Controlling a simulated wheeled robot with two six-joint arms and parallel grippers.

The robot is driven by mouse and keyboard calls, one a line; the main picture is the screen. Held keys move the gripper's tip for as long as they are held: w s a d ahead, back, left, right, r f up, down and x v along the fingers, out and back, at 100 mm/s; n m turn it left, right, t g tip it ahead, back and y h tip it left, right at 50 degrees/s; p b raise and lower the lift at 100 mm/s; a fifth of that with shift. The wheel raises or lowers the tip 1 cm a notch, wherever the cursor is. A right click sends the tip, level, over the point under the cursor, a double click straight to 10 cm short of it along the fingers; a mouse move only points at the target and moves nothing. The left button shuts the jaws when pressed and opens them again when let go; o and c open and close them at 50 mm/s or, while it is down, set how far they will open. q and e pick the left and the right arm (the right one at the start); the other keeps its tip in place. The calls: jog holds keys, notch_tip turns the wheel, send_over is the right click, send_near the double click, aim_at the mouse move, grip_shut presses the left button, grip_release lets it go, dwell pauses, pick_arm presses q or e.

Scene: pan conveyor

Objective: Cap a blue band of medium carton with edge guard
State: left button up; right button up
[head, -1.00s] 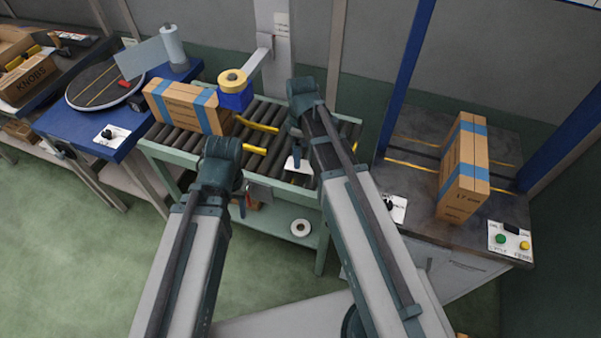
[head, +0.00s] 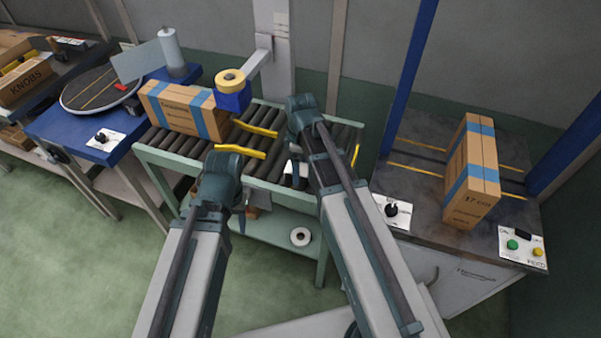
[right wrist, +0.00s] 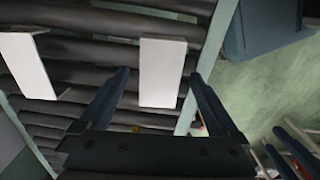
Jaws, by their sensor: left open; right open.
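A brown carton (head: 182,114) with blue bands (head: 151,99) lies on the roller conveyor at left. Another carton (head: 459,198) with blue bands stands upright on the dark bench at right. I cannot tell which is the medium one. In the right wrist view, a white edge guard (right wrist: 162,73) lies on the rollers between the open fingers of my right gripper (right wrist: 160,85), not gripped. A second white guard (right wrist: 29,66) lies to its left. In the head view, my right gripper (head: 293,172) is over the conveyor's right part, partly hidden. My left gripper (head: 241,208) is open at the conveyor's front edge, empty.
Yellow guide rails (head: 240,152) cross the rollers. A tape dispenser (head: 233,93) hangs beside the left carton. A tape roll (head: 300,237) lies on the shelf below. Blue posts (head: 405,80) flank the right bench, which has button panels (head: 522,245). A turntable (head: 100,88) stands at far left.

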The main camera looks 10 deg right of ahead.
jog(key=c, duration=1.4)
jog(key=shift+r+p, duration=0.8)
jog(key=shift+s+a+r+p, duration=0.1)
jog(key=shift+s+r+p, duration=0.05)
jog(key=shift+r+p, duration=0.5)
jog(key=shift+s+a+r+p, duration=0.1)
jog(key=shift+r+p, duration=0.5)
jog(key=s+a, duration=0.3)
jog(key=s, duration=0.1)
jog(key=s+a, duration=0.3)
jog(key=s, duration=0.1)
jog(key=s+a+r+p, duration=0.1)
jog(key=s+a, duration=0.2)
jog(key=s, duration=0.1)
jog(key=shift+s+a, duration=0.1)
jog(key=shift+s, duration=0.05)
